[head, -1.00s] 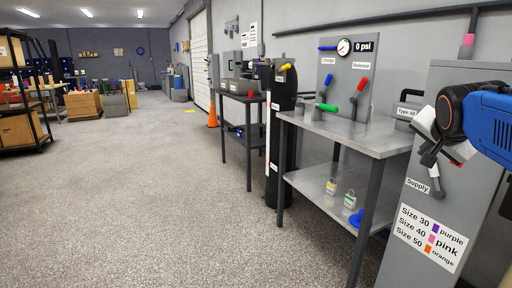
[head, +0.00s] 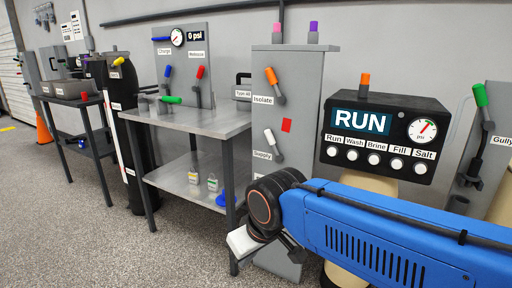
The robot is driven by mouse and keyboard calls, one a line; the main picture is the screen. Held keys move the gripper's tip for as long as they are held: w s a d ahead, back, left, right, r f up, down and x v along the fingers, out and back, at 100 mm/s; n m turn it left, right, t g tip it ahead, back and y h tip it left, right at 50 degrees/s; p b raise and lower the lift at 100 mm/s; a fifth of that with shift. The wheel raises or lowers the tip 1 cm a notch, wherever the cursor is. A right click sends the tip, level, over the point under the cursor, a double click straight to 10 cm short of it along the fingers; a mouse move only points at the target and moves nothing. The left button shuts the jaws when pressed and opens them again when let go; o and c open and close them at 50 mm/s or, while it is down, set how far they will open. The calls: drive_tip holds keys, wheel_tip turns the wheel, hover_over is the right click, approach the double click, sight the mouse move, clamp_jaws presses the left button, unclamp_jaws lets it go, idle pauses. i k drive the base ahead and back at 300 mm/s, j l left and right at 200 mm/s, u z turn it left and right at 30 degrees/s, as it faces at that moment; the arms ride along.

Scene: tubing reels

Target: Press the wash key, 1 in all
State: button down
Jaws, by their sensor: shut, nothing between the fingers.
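The wash key (head: 352,155) is a round white button under the label "Wash" on a black control box (head: 385,115). It is second from the left in a row of similar keys, between Run (head: 332,152) and Brine (head: 374,159). The display (head: 361,122) reads "RUN". My gripper (head: 292,250) is low in the head view, at the end of my blue arm, below and left of the box and apart from it. It is shut and empty; its fingers are small and partly hidden by my wrist.
An orange-topped post (head: 364,82) and a psi gauge (head: 422,130) are on the box. A grey cabinet (head: 300,85) with Isolate and Supply levers stands to its left, then a steel table (head: 200,123). A green-handled lever (head: 480,95) is at the right. Open floor lies front left.

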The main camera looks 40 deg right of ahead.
sight(352, 155)
drive_tip(key=z, duration=1.6)
